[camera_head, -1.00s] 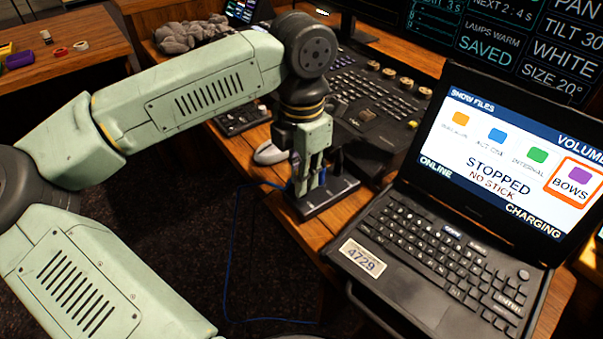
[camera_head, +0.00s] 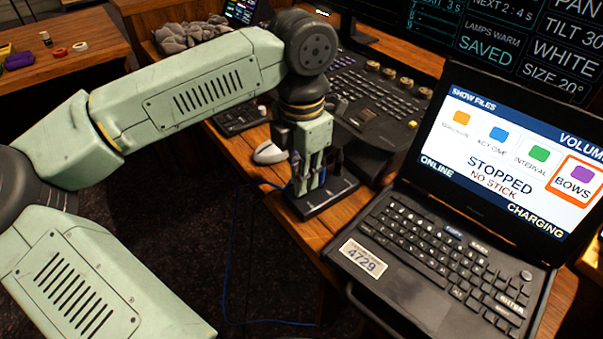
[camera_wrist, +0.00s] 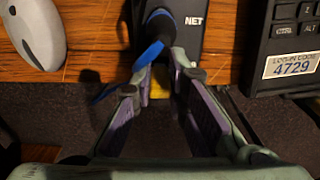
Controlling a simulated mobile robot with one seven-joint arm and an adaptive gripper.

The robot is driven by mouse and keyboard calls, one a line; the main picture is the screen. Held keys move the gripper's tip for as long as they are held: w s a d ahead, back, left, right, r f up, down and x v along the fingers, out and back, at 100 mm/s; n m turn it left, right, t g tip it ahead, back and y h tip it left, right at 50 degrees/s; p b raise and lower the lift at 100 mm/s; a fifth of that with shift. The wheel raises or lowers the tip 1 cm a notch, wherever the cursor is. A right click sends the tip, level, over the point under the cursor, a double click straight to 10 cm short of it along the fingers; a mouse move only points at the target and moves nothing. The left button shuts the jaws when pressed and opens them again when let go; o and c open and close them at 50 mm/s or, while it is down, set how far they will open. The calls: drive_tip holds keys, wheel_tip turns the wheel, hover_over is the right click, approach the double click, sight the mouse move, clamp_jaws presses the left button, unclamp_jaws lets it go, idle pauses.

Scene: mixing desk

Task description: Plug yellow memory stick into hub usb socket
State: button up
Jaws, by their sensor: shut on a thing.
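My gripper (camera_head: 313,186) points down over the black hub (camera_head: 338,194) at the desk's front edge. The hub also shows in the wrist view (camera_wrist: 188,45), with a white NET label. Between my fingers (camera_wrist: 160,82) a bit of the yellow memory stick (camera_wrist: 159,89) shows. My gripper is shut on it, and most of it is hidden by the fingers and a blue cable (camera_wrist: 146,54). The cable's dark plug stands up at the hub, close by the fingers. The hub's usb socket is not clearly visible. The laptop screen (camera_head: 515,165) reads STOPPED, NO STICK.
The laptop (camera_head: 425,245) is to the right of the hub. A grey mouse (camera_head: 268,153) lies to the left, and also shows in the wrist view (camera_wrist: 36,30). The mixing desk (camera_head: 375,105) is behind. The blue cable hangs over the desk edge.

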drive_tip(key=shift+f+b, duration=0.6)
drive_tip(key=shift+b, duration=0.1)
idle(0.3)
drive_tip(key=o, duration=0.8)
drive_tip(key=shift+r, duration=0.1)
